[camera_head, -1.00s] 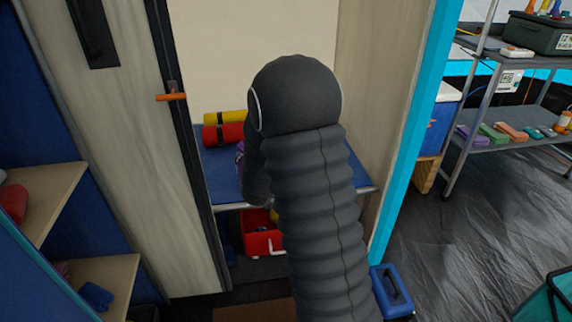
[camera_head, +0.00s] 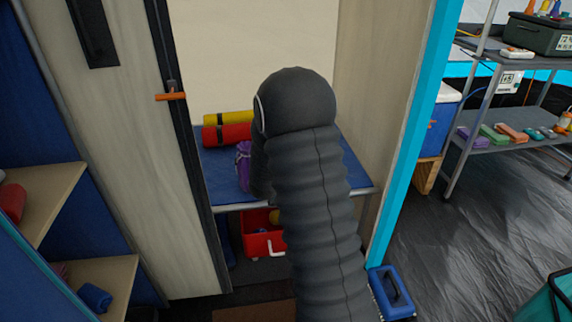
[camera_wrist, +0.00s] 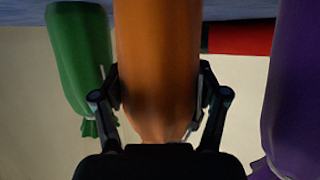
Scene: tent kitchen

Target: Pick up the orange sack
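The orange sack (camera_wrist: 158,60) fills the middle of the wrist view, with its tied end close to my palm. The fingers of my gripper (camera_wrist: 160,88) stand spread on either side of it. I see no clear gap at its edges, but no clear squeeze either. In the head view my dark, sleeved arm hides both the gripper and the orange sack. A purple sack (camera_head: 243,165) shows just left of my arm on the blue shelf top (camera_head: 218,180); it is also at the right of the wrist view (camera_wrist: 292,90).
A green sack (camera_wrist: 78,65) is close by on the left of the wrist view. Yellow (camera_head: 230,117) and red (camera_head: 225,134) rolls lie at the back of the shelf. A red bin (camera_head: 262,242) is below. Wooden panels flank the alcove on both sides.

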